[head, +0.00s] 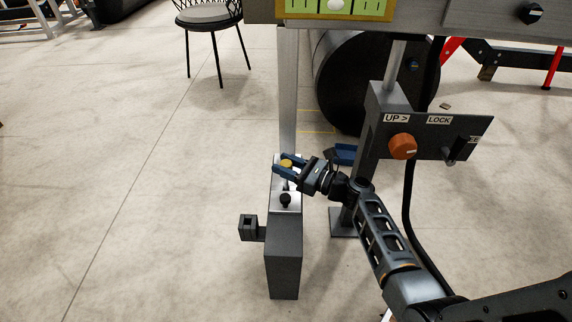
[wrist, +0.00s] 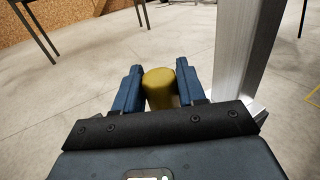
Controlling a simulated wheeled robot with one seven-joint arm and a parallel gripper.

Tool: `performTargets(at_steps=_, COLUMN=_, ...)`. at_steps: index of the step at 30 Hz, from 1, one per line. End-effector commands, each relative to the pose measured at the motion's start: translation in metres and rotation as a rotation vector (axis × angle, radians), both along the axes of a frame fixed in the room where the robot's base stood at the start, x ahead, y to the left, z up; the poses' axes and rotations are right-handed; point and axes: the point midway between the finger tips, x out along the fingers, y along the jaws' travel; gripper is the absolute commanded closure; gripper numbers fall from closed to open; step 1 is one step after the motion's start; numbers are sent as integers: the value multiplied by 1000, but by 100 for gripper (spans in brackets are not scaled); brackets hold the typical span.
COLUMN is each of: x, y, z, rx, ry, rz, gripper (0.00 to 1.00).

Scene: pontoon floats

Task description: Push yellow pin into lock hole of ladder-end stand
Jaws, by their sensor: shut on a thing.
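The yellow pin (head: 286,163) shows its round top between the blue fingers of my gripper (head: 281,167). In the wrist view the pin (wrist: 159,86) sits between both fingers (wrist: 158,72), and my gripper is shut on it. The ladder-end stand (head: 284,255) is a dark grey block with a pale top plate and a silver upright post (head: 288,90). The pin is over the plate, close to the foot of the post. The lower pin and the lock hole are hidden by my gripper, so I cannot tell how deep the pin sits.
A black knob (head: 285,200) stands on the plate in front of my gripper. A small square bracket (head: 248,227) juts left from the stand. A control panel (head: 437,135) with an orange knob is at right, with a dark roller (head: 335,85) behind.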

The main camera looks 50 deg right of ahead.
Motion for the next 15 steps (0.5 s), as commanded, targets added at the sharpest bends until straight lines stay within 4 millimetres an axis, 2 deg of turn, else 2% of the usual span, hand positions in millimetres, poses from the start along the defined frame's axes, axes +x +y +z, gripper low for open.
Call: performTargets(at_steps=15, x=0, y=0, z=-12, rx=0, ry=-1, rz=0, gripper=95)
